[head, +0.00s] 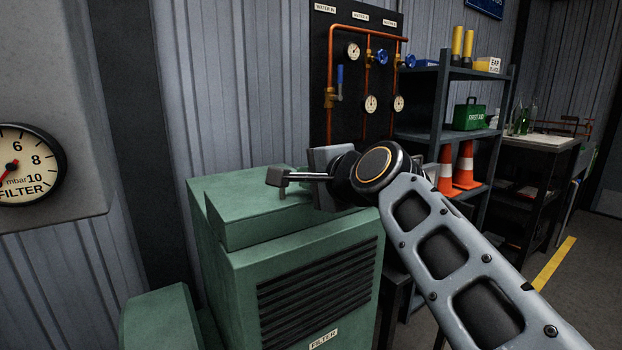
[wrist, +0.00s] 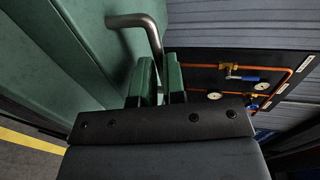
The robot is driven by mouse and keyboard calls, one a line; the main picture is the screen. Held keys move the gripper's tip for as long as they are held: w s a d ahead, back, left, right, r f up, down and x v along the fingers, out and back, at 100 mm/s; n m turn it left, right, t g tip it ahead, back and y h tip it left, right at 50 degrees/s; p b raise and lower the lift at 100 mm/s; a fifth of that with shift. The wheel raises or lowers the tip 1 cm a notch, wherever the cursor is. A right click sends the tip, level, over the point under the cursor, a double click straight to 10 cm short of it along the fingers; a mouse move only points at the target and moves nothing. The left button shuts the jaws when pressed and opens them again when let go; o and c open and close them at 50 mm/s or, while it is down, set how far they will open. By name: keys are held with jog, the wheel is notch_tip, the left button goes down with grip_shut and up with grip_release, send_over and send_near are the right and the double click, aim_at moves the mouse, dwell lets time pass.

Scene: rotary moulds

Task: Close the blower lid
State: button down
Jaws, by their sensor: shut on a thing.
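The green blower cabinet (head: 345,265), with a slatted front and a "FILTER" label, stands in the middle of the head view. Its lid (head: 235,225) looks like a thick green slab lying flat on top; I cannot tell whether a small gap is left under it. My gripper (head: 277,180) is over the lid, reaching in from the right. In the wrist view my gripper (wrist: 160,72) is shut on a bent grey metal handle (wrist: 138,20), which comes off a broad green surface (wrist: 75,60). The handle's far end is hidden between the fingers.
A pipe board (head: 346,110) with gauges and valves is on the wall behind. A shelf (head: 455,75) with cones and a first-aid box stands to the right. A pressure gauge (head: 28,165) is at the left. Open floor lies at far right.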

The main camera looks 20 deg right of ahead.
jog(key=shift+f, duration=0.65)
jog(key=c, duration=1.2)
grip_release()
jog(key=shift+s+r, duration=0.1)
jog(key=shift+r, duration=0.1)
